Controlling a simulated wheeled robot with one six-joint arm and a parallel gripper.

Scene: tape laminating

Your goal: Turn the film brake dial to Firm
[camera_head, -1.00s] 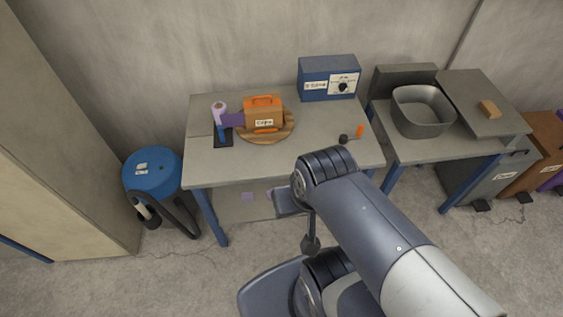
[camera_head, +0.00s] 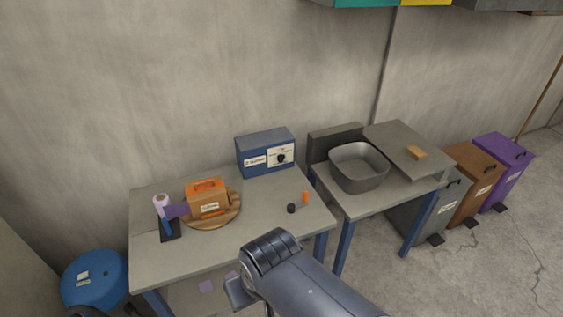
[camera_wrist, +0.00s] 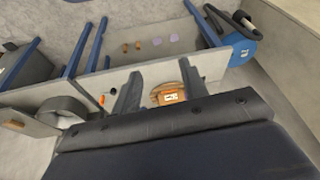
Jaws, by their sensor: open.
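A blue box (camera_head: 254,163) stands at the back right of the workbench against the wall. Its white front panel carries a round black dial (camera_head: 281,158) with small labels I cannot read. A film roll on a stand (camera_head: 162,206) is at the bench's left, with purple film running toward an orange-topped box (camera_head: 208,206) on a round wooden board. My gripper (camera_wrist: 162,88) is open and empty in the wrist view, its two fingers apart above the bench, with the orange box visible between and beyond them. In the head view my arm hides the gripper. The dial is not clear in the wrist view.
A small black knob (camera_head: 291,208) and an orange piece (camera_head: 305,197) lie near the workbench's (camera_head: 245,225) right edge. A side table with a grey tub (camera_head: 358,168) adjoins on the right, then several bins. A blue drum (camera_head: 95,283) stands at left. The bench's front middle is clear.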

